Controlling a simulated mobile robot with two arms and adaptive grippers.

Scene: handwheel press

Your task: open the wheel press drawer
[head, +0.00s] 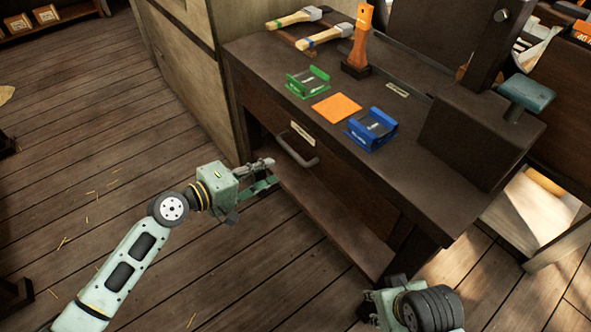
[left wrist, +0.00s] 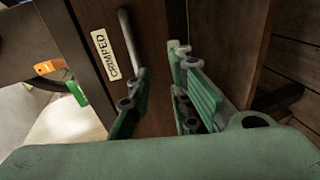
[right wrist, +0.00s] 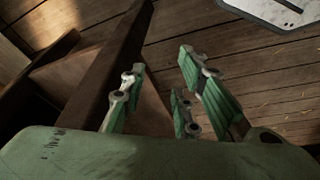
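The dark wooden press bench has a drawer front (head: 265,117) with a curved metal handle (head: 298,152) and a pale label. My left gripper (head: 270,174) is open and empty, just left of and below the handle. In the left wrist view the handle (left wrist: 127,38) runs down to the tip of the left finger, which hides its lower end. It does not clearly sit between the fingers. The drawer front looks flush with the bench. My right gripper (head: 368,300) is low by the bench's near right leg; the right wrist view shows it open and empty.
On the bench top (head: 400,180) are a green holder (head: 307,82), an orange pad (head: 336,107), a blue holder (head: 372,129), an orange upright tool (head: 362,35), brushes (head: 322,35) and a heavy dark press block (head: 470,135). A lower shelf (head: 325,215) runs beneath.

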